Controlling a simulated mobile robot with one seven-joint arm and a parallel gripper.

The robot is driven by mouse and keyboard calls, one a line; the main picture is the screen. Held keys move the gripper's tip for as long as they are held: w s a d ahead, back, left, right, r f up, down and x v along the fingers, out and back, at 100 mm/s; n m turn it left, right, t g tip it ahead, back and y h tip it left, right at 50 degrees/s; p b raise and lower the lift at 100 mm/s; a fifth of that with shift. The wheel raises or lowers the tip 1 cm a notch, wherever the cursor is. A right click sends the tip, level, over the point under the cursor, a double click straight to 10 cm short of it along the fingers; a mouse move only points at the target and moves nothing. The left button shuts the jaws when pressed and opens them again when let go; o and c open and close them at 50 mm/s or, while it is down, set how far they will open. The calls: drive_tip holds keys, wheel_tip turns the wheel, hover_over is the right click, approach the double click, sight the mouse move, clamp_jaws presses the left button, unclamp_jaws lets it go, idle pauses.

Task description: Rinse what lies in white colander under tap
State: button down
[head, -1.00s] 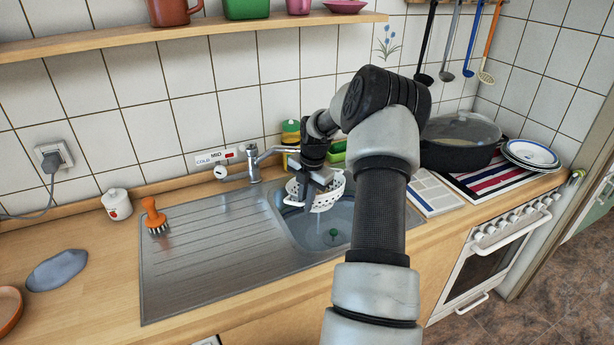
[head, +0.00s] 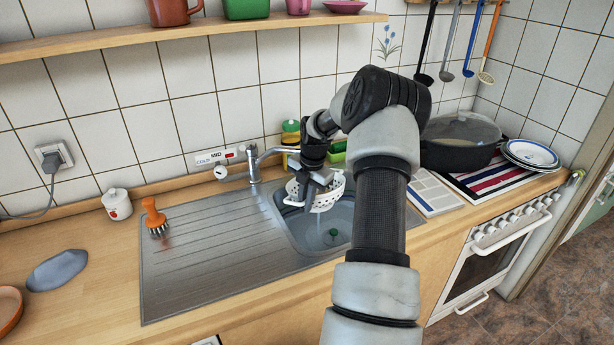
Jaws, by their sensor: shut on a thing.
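The white colander (head: 325,198) is held above the sink basin (head: 310,238), below the end of the tap's spout. My gripper (head: 308,198) is shut on the colander at its near left side. The metal tap (head: 253,160) stands behind the sink, its spout reaching right toward my gripper. What lies in the colander is hidden by my gripper and wrist. A faint pale streak below the colander may be water, but I cannot tell. A small dark green thing (head: 333,237) shows in the basin below the colander.
An orange brush (head: 154,217) stands on the drainboard (head: 200,255), which is otherwise clear. A white jar (head: 117,204) and a grey-blue flat thing (head: 57,270) are on the left counter. A dark pot (head: 458,142) and stacked plates (head: 530,153) are at right. A shelf (head: 190,31) hangs above.

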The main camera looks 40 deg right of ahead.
drive_tip(key=shift+r, duration=0.1)
idle(0.3)
drive_tip(key=s+a, duration=0.3)
drive_tip(key=s, duration=0.3)
drive_tip(key=shift+a, duration=0.3)
idle(1.2)
drive_tip(key=s+a+r+p, duration=0.2)
drive_tip(key=s+r+p, duration=0.1)
drive_tip(key=r, duration=0.4)
drive_tip(key=shift+s+p, duration=0.15)
drive_tip(key=shift+p, duration=0.35)
